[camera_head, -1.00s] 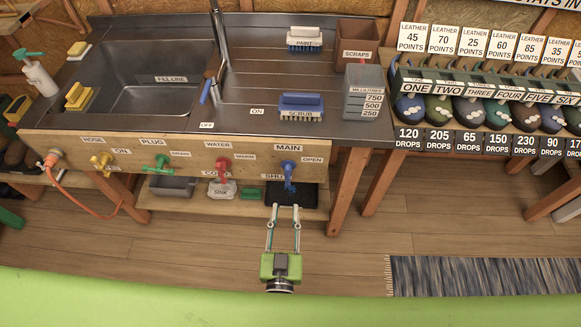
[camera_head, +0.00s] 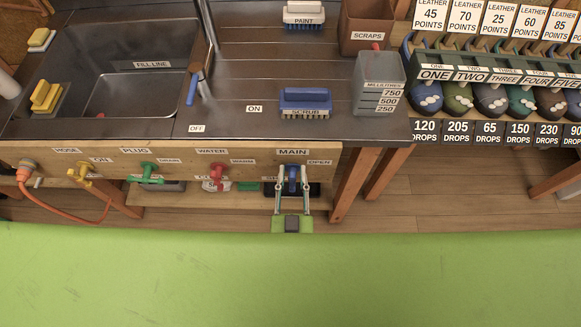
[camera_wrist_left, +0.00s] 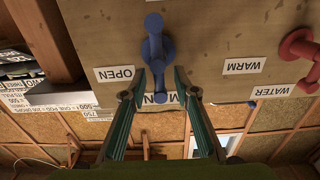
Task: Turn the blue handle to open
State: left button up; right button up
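The blue handle (camera_head: 292,180) is on the wooden front panel of the sink bench, under the MAIN label (camera_head: 293,152). The OPEN label (camera_head: 320,162) is to its right. My left gripper (camera_head: 292,170) is open, with one finger on each side of the handle in the head view. In the left wrist view, which looks upside down, the blue handle (camera_wrist_left: 155,48) points along the panel and its lower end lies between the spread fingertips (camera_wrist_left: 159,76). A gap shows on both sides, and I cannot tell whether either finger touches it. My right gripper is not in view.
A red tap handle (camera_head: 217,174), a green one (camera_head: 148,172) and a yellow one (camera_head: 80,173) are on the same panel to the left. An orange hose (camera_head: 62,213) hangs at the far left. A bench leg (camera_head: 352,184) stands to the right.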

pick_arm(q)
jog(key=shift+s, duration=0.15)
grip_shut()
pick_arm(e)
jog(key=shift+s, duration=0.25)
pick_arm(q)
jog(key=n, duration=0.2)
jog(key=a+n, duration=0.1)
jog(key=shift+f+n+b, duration=0.1)
jog(key=shift+n+b, duration=0.25)
jog(key=shift+n, duration=0.05)
jog(key=n, duration=0.2)
jog(key=a+n+b, duration=0.1)
jog(key=shift+f+n, duration=0.25)
jog(key=shift+n, duration=0.05)
jog(key=shift+a+f+n+b, duration=0.25)
jog(key=shift+n+b, duration=0.4)
jog(key=shift+n, duration=0.75)
jog(key=shift+a+f+n+b, duration=0.1)
jog(key=shift+f+n+b, duration=0.2)
jog(key=shift+n+b, duration=0.75)
jog(key=shift+a+f+n+b, duration=0.1)
jog(key=shift+f+n+b, duration=0.2)
jog(key=shift+n, duration=1.45)
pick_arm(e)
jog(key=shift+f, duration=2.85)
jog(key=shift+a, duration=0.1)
